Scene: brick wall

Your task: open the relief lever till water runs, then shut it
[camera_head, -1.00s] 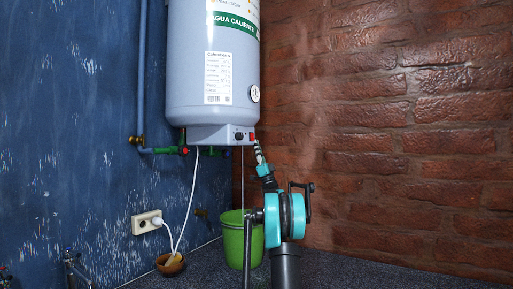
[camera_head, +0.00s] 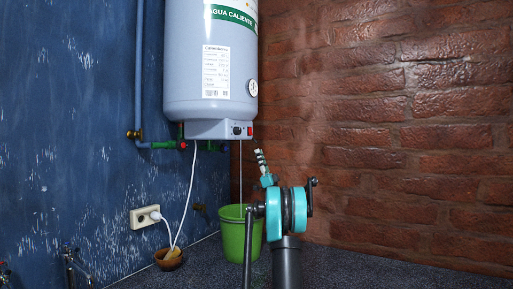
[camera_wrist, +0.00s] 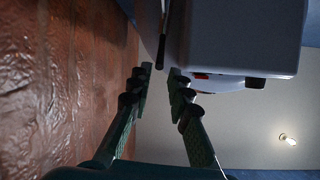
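The white water heater (camera_head: 211,70) hangs on the blue wall, with a black knob (camera_head: 237,130) and a red switch (camera_head: 250,131) on its lower front. Green pipe fittings (camera_head: 208,147) and a red valve handle (camera_head: 183,145) sit under it. I cannot make out which part is the relief lever. A thin line (camera_head: 241,175) runs down to the green bucket (camera_head: 233,240); I cannot tell whether it is a tube or water. My gripper (camera_head: 259,153) is just below and right of the heater's lower corner.
A white socket (camera_head: 145,219) with a plugged cord and a small brown bowl (camera_head: 168,259) are at left. Taps (camera_head: 75,265) stand at the lower left. The brick wall (camera_head: 400,150) bounds the right side. A lit bulb (camera_wrist: 288,139) shows on the ceiling.

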